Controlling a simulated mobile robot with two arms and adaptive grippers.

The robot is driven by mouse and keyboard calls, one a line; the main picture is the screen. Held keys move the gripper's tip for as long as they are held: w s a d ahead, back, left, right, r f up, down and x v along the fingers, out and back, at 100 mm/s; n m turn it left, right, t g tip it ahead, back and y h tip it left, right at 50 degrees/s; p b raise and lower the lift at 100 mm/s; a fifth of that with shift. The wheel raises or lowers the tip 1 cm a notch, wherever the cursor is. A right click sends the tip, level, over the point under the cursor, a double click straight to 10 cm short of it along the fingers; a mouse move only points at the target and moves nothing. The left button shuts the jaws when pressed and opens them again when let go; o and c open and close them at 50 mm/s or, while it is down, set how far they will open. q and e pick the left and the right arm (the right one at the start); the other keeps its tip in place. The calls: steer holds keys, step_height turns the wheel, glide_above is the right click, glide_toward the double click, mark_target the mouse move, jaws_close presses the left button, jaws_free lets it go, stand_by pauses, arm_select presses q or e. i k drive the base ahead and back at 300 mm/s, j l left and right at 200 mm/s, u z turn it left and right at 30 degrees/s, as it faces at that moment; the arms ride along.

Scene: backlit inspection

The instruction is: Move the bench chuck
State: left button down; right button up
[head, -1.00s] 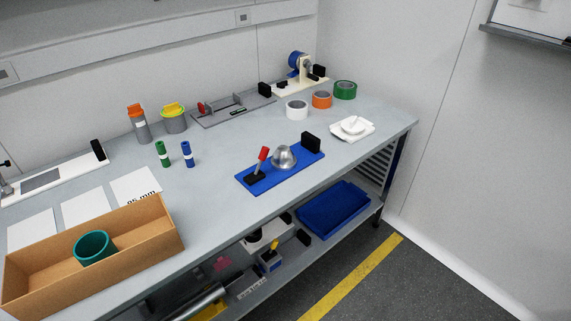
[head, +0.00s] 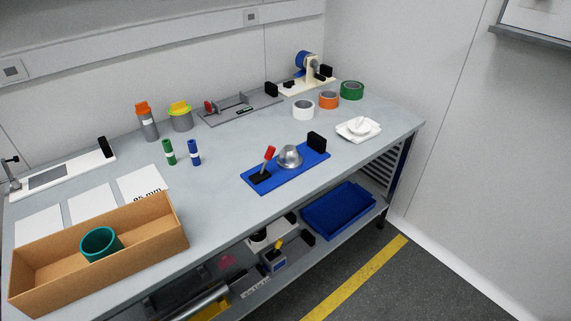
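The bench chuck looks to be the device on a blue base plate (head: 301,175) in the middle of the bench top. It has a silver rounded body (head: 289,156), a lever with a red grip (head: 269,153) and a black upright block (head: 316,142) at its right end. It stands upright on the grey bench (head: 225,190), clear of other things. Neither of my grippers shows in the head view.
A blue tray (head: 338,210) sits on the lower shelf. Bench around the blue base is clear.

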mark_target(291, 162)
steer(key=l+u, duration=0.15)
steer(key=u, duration=0.65)
steer(key=i+l+u, duration=0.1)
steer(key=l+u, duration=0.35)
steer(key=l, duration=0.25)
steer(key=l+u, duration=0.45)
steer(key=l, duration=0.2)
